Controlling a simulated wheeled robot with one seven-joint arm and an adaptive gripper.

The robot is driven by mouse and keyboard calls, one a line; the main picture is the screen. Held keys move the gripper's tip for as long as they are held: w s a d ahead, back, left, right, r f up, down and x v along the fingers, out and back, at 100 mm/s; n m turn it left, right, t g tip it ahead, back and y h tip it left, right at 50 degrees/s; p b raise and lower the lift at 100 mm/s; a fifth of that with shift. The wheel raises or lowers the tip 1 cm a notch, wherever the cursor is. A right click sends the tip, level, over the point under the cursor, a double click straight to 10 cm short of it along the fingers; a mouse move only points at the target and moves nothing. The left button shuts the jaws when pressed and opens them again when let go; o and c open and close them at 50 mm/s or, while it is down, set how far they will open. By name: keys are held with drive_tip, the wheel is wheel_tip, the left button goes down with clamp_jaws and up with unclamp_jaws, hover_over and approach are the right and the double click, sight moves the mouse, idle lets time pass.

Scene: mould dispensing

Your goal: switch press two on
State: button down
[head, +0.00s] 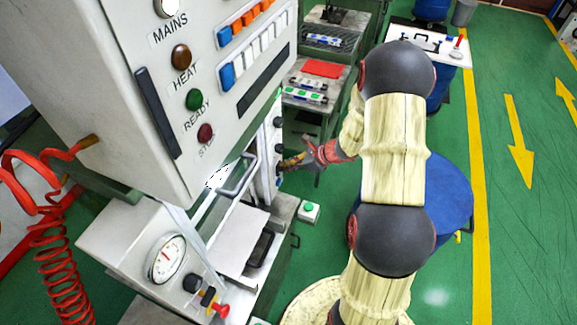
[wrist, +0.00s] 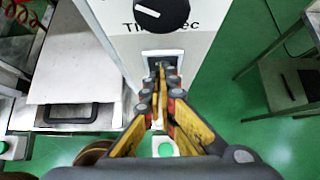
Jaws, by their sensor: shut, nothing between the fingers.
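The nearest press has a pale control box (head: 130,95) with MAINS, HEAT and READY lamps, filling the left of the head view. A narrow side panel (head: 268,150) carries dark knobs. In the wrist view this pale panel (wrist: 205,12) shows a black knob (wrist: 160,12) under which the label is partly hidden. Below the label is a framed dark recess (wrist: 163,57), perhaps a switch. My gripper (wrist: 161,72) is shut and empty, its fingertips in front of that recess and covering much of it; contact cannot be told. In the head view my gripper (head: 286,163) is beside the panel.
A handle bar (head: 238,178) and white plate (head: 238,238) are on the press's front. A green-button box (head: 309,211) stands right of it. Other machines (head: 318,72) stand behind. A blue round-topped object (head: 445,195) is right of my arm. Green floor (head: 520,240) is open at right.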

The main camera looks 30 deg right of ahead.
drive_tip(key=shift+d, duration=0.1)
drive_tip(key=shift+r+p, duration=0.55)
drive_tip(key=shift+r, duration=0.25)
drive_tip(key=shift+s+d, duration=0.15)
drive_tip(key=v, duration=1.2)
drive_tip(key=shift+s+d, duration=0.2)
drive_tip(key=shift+s, duration=0.1)
drive_tip(key=shift+r, duration=0.1)
